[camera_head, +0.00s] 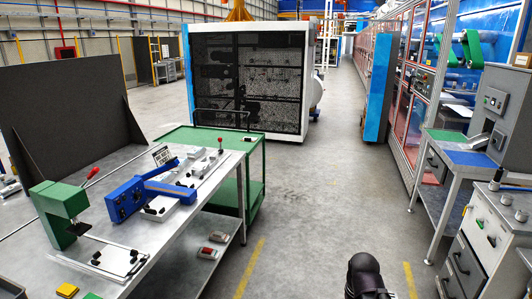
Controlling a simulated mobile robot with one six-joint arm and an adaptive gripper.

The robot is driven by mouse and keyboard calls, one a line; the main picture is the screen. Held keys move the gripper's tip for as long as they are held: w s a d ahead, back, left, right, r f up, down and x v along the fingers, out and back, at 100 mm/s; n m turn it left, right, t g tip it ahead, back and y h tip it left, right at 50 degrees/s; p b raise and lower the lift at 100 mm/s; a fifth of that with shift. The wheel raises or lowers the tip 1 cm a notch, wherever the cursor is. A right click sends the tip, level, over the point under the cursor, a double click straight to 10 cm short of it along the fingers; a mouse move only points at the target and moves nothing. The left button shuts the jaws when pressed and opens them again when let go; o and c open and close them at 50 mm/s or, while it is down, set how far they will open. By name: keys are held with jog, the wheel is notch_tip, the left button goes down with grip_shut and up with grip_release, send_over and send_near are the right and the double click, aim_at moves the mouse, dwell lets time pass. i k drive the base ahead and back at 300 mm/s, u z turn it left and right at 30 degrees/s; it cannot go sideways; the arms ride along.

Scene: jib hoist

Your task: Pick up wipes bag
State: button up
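I cannot pick out a wipes bag for certain in the head view. Two small red-and-pale packs lie on the lower shelf of the grey workbench, the nearer pack (207,253) and the farther pack (219,237); they are too small to identify. A black rounded part of my arm shows at the bottom edge, right of centre, over the floor and apart from the bench. No gripper fingers show.
The grey workbench (150,218) on the left bears a green press (60,212), a blue clamp device (126,198) and yellow and green blocks. A green cart (255,185) stands behind it. Drawers (467,262) stand at right. The aisle floor (330,205) between is clear.

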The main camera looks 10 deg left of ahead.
aim_at(184, 162)
jog(key=u, duration=0.45)
jog(key=i, duration=0.8)
jog(key=u, duration=0.5)
jog(key=i, duration=0.6)
jog(key=u, duration=0.25)
